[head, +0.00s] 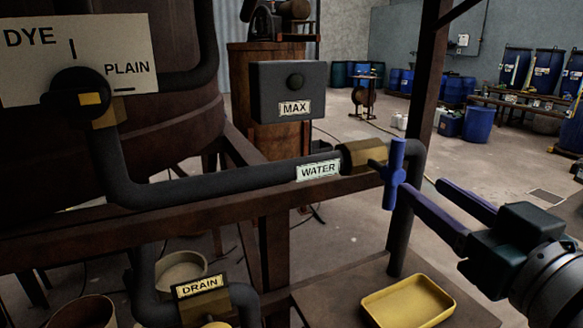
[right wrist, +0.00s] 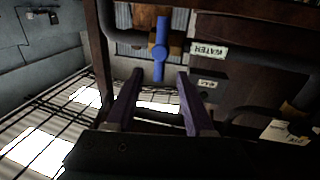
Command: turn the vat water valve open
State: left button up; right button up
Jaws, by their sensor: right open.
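The water valve has a blue bar handle (head: 394,174) standing upright on a brass body (head: 362,155), on the dark pipe beside the WATER label (head: 318,170). My right gripper (head: 422,186) comes in from the right, open and empty, with its tips close to the handle. In the right wrist view the handle (right wrist: 160,48) lies ahead of the gap between the two purple fingers (right wrist: 160,76). In the head view one fingertip seems to meet the handle's edge; I cannot tell whether it touches. My left gripper is out of view.
A DYE/PLAIN selector knob (head: 80,94) is at the upper left. A grey MAX box (head: 288,90) stands behind the pipe. The DRAIN label (head: 200,287) and a yellow tray (head: 408,303) are below. A rusty post (head: 427,85) rises behind the valve.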

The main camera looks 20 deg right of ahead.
aim_at(399, 169)
jog(key=w, duration=0.5)
jog(key=w+d, duration=0.1)
jog(key=w, duration=0.2)
jog(key=shift+w+p, duration=0.25)
jog(key=shift+p, duration=0.1)
jog(key=shift+c, duration=0.2)
grip_shut()
